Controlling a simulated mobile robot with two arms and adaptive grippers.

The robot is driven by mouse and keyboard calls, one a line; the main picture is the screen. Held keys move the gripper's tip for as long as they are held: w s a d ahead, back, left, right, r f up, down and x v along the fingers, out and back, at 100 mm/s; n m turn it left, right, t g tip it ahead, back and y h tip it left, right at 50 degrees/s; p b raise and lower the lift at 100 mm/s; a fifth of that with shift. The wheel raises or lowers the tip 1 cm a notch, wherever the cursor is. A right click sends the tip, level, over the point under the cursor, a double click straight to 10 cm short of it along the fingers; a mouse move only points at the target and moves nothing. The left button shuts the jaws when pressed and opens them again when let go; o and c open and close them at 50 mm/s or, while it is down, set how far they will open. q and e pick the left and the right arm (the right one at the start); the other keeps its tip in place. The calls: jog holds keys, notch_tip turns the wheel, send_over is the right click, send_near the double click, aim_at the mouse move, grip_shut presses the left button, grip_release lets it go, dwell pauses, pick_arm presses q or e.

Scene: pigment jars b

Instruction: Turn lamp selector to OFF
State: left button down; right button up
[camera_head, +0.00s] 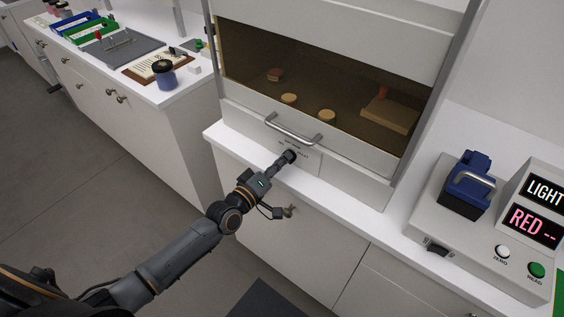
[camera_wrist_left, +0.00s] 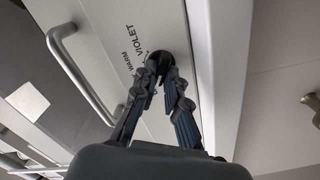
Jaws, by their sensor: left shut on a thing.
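The lamp selector is a dark round knob (camera_head: 291,155) on the pale front panel of the cabinet, below its metal handle. My left gripper (camera_head: 285,160) reaches it from the lower left and is shut on it. In the left wrist view the two fingers (camera_wrist_left: 161,78) close on either side of the black knob (camera_wrist_left: 160,60). The words WARM and VIOLET are printed beside the knob. I cannot read an OFF mark, and the fingers hide which way the knob points. My right gripper is not in view.
The curved metal handle (camera_head: 292,131) is just above the knob; it also shows in the left wrist view (camera_wrist_left: 80,75). A white counter edge (camera_head: 340,205) runs below the panel. A meter box (camera_head: 470,235) stands on the right. Several jars sit behind the cabinet's window.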

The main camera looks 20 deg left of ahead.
pick_arm(q)
jog(key=shift+f+n, duration=0.1)
jog(key=shift+n, duration=0.3)
jog(key=c, duration=1.4)
grip_release()
jog(key=v, duration=1.2)
jog(key=s+a+f+m+g+y, duration=0.2)
jog(key=s+f, duration=0.2)
jog(key=f, duration=0.7)
jog(key=s+a+f+m+g+y, duration=0.1)
jog(key=s+a+f+g, duration=0.15)
jog(key=f, duration=0.75)
jog(key=s+a+f+m+g+y, duration=0.1)
jog(key=s+f+m+g+y, duration=0.2)
jog(key=f, duration=0.8)
jog(key=s+d+f+m+g, duration=0.1)
jog(key=s+f, duration=0.4)
jog(key=s, duration=0.5)
jog(key=s+d+f+m+g, duration=0.1)
jog(key=s+f+g, duration=0.3)
jog(key=s, duration=0.6)
jog(key=s+d+f+m+g, duration=0.1)
jog(key=s+f+m+g, duration=0.1)
jog(key=s+f, duration=0.6)
jog(key=shift+s+d+m+g, duration=0.2)
jog(key=shift+s+g, duration=0.2)
jog(key=shift+s, duration=0.25)
jog(key=shift+s+d+m+g, duration=0.1)
jog(key=shift+s+m+g, duration=0.2)
jog(key=shift+s, duration=0.35)
